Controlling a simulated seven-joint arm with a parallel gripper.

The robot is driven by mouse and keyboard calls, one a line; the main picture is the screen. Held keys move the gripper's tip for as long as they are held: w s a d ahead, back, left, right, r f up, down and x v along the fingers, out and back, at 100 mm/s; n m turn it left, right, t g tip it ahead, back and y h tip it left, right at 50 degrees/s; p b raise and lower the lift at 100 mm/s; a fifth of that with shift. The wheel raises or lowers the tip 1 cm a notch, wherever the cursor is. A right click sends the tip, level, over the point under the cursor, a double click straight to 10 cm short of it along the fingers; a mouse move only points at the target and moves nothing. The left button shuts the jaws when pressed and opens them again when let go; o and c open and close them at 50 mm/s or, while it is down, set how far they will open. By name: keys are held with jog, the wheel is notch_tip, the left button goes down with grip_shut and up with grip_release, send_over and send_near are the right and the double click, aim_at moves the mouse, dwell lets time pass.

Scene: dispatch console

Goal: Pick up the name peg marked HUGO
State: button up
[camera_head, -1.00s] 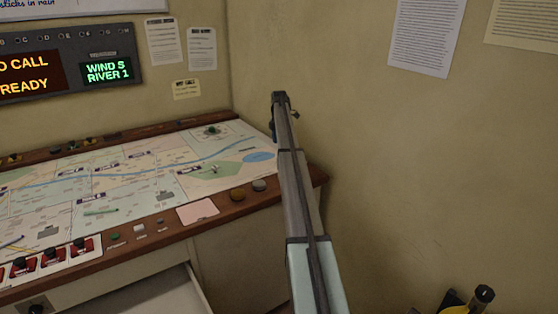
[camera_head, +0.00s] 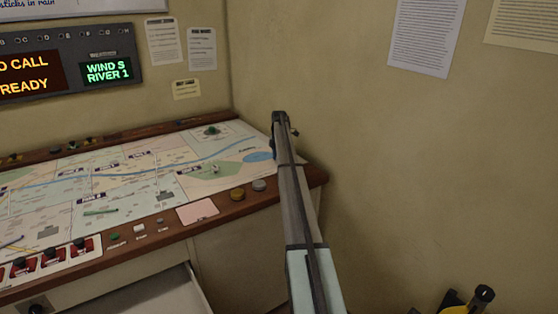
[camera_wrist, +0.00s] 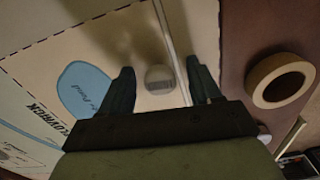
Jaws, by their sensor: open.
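In the wrist view a small pale, rounded peg (camera_wrist: 158,78) stands on the map between my two fingers. It has a grey band with marks too small to read, so I cannot tell whether it says HUGO. My gripper (camera_wrist: 160,82) is open, with one finger on each side of the peg and a gap on both sides. In the head view my gripper (camera_head: 276,146) is low over the right end of the map board (camera_head: 140,205). The peg is not visible there; my arm and gripper cover that area.
A tan ring (camera_wrist: 281,80), like a tape roll, lies right of my gripper on the brown surface. The blue pond print (camera_wrist: 85,90) is to the left. Small pieces (camera_head: 213,168) stand elsewhere on the map. The wall (camera_head: 400,170) is close on the right.

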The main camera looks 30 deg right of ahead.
jog(key=c, duration=1.1)
jog(key=shift+r, duration=0.15)
